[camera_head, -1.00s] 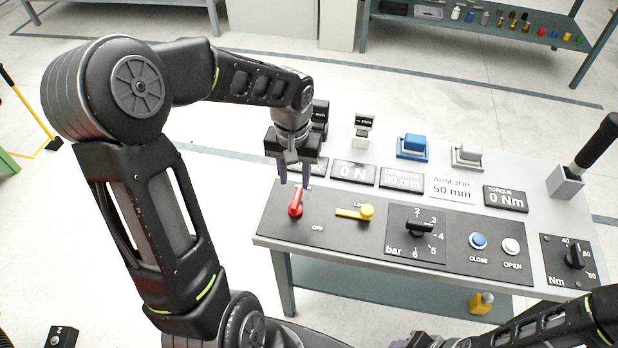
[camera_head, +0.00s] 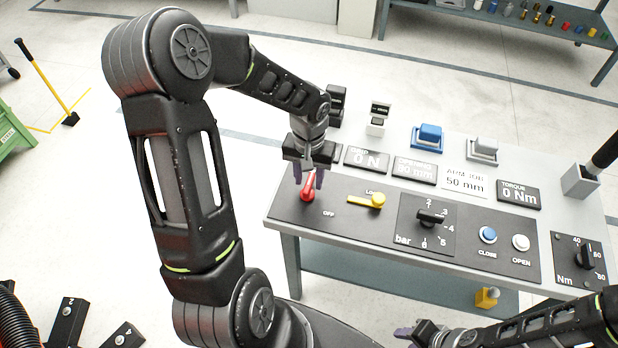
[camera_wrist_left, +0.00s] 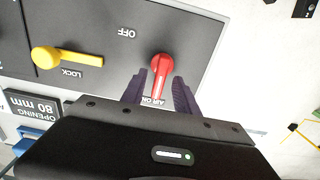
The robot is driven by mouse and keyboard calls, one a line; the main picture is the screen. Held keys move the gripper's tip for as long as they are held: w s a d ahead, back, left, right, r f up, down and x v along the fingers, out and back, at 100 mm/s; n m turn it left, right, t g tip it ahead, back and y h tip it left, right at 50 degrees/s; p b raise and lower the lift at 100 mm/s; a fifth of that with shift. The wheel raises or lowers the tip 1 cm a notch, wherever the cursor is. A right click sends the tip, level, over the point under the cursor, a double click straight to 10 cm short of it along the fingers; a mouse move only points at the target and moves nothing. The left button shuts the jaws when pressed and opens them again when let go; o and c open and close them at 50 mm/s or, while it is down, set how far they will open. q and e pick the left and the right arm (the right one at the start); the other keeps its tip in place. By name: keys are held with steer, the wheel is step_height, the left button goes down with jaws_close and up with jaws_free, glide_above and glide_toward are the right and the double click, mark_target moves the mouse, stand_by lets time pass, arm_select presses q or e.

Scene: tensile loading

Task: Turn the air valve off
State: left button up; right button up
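The air valve is a red lever (camera_head: 308,187) on the black panel at the left end of the bench. In the left wrist view the red lever (camera_wrist_left: 159,75) points toward the "AIR ON" label, with "OFF" printed to one side. My left gripper (camera_head: 309,178) is at the lever. Its purple fingers (camera_wrist_left: 158,84) are open, one on each side of the lever's handle; I cannot tell whether they touch it. My right gripper (camera_head: 408,333) is at the bottom edge of the head view, partly cut off, away from the panel.
A yellow lock lever (camera_head: 368,200) lies right of the red one. A bar selector knob (camera_head: 431,217), a blue close button (camera_head: 488,235) and a white open button (camera_head: 521,242) follow. Display plates (camera_head: 366,159) stand behind.

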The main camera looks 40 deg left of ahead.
arm_select(q)
steer(key=shift+f, duration=0.45)
steer(key=shift+c, duration=0.4)
jaws_close()
